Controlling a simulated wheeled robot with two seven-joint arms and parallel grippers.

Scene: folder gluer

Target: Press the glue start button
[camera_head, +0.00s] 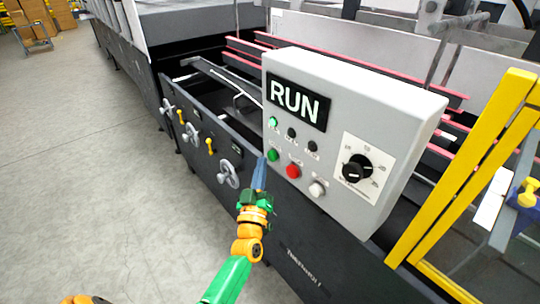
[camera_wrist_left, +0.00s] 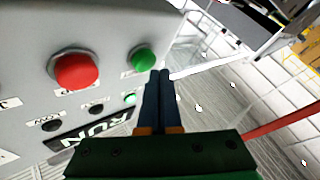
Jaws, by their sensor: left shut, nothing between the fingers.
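A grey control box carries a green button (camera_head: 272,155), a red button (camera_head: 293,171) and a white button (camera_head: 318,189) in a row below a RUN display (camera_head: 297,105). Their labels are too small to read. My left gripper (camera_head: 261,163), with blue fingers, is shut and empty, its tips just beside the green button at its left. In the left wrist view, the box appears upside down, with the green button (camera_wrist_left: 143,58) just beyond the fingertips (camera_wrist_left: 158,76) and the red button (camera_wrist_left: 76,70) to the left. I cannot tell whether the tips touch the green button. My right gripper is out of view.
A black dial (camera_head: 357,168) sits on the right of the box, and a small light (camera_head: 273,122) glows green. Handwheels (camera_head: 228,174) stick out from the machine side at the left. A yellow frame (camera_head: 470,170) stands at the right. The floor at left is clear.

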